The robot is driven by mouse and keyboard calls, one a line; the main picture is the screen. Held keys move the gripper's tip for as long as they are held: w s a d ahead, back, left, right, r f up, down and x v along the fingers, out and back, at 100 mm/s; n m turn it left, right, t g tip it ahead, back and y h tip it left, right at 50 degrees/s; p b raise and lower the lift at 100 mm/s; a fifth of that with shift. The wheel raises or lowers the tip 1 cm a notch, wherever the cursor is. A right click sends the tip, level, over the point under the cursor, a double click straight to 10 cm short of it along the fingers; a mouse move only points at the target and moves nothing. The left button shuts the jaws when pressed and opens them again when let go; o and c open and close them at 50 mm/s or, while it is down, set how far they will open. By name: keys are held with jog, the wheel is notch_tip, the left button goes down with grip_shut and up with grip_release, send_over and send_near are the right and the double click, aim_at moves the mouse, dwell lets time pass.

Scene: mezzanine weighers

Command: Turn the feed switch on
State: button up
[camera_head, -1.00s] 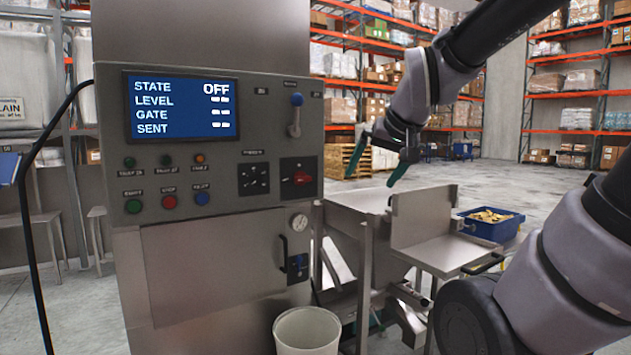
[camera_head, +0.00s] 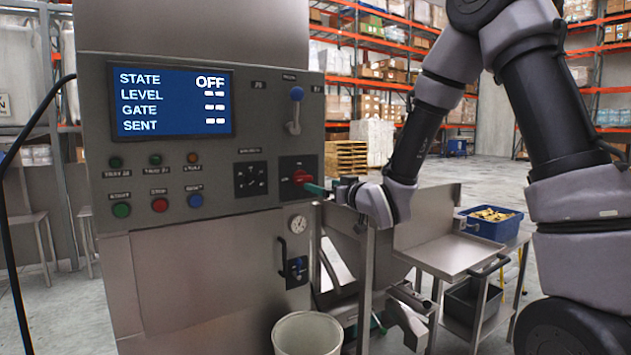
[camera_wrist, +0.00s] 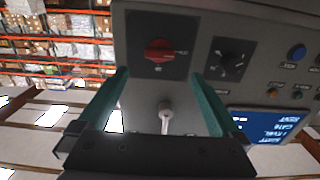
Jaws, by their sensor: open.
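A red rotary switch (camera_head: 301,177) sits on a black plate at the right of the grey control panel (camera_head: 219,206). Its handle looks roughly horizontal; its label is too small to read. It also shows in the wrist view (camera_wrist: 158,50), upper left. The screen (camera_head: 172,103) reads STATE OFF. My gripper (camera_head: 322,188) is just right of the red switch, its teal fingers towards the panel. In the wrist view my gripper (camera_wrist: 158,85) is open and empty, the red switch beyond its fingertips. I cannot tell any contact.
A blue-knobbed lever (camera_head: 295,110) is above the red switch; a black selector (camera_head: 250,180) is left of it. Several coloured buttons (camera_head: 160,204) lie further left. A white bin (camera_head: 307,334) stands below. A metal side table (camera_head: 450,255) and blue crate (camera_head: 488,222) are at right.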

aim_at(305, 179)
jog(key=x, duration=1)
jog(key=shift+w+a, duration=0.15)
jog(key=shift+c, duration=0.3)
jog(key=c, duration=1.3)
jog(key=shift+o, duration=0.2)
